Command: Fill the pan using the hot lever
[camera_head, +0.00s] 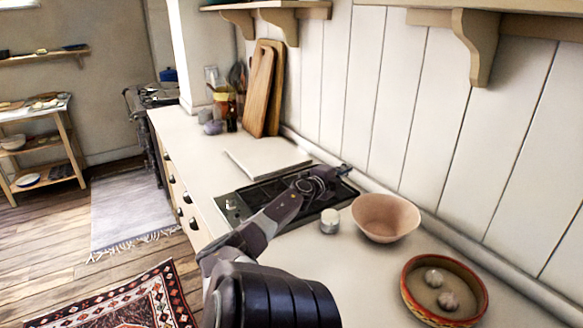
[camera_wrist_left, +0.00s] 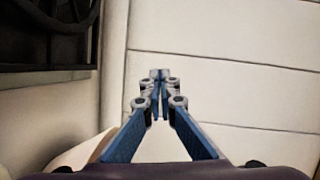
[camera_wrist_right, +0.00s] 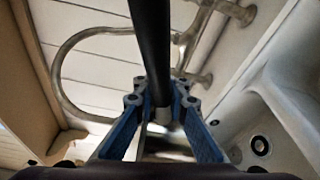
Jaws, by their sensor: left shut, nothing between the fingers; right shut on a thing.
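My left gripper (camera_head: 343,170) reaches over the hob in the head view, near the plank wall. In the left wrist view its fingertips (camera_wrist_left: 159,76) meet, shut and empty. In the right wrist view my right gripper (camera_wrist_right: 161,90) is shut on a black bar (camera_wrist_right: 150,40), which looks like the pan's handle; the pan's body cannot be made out. Behind it are a curved metal tap pipe (camera_wrist_right: 62,70) and a metal tap lever (camera_wrist_right: 238,13). I cannot tell which lever is hot. A white sink (camera_wrist_right: 285,125) with a dark drain lies at the right. The right gripper is outside the head view.
The hob (camera_head: 240,207) lies under my left arm. Cutting boards (camera_head: 262,90) lean at the back. The left counter stretch (camera_head: 178,143) has free room.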

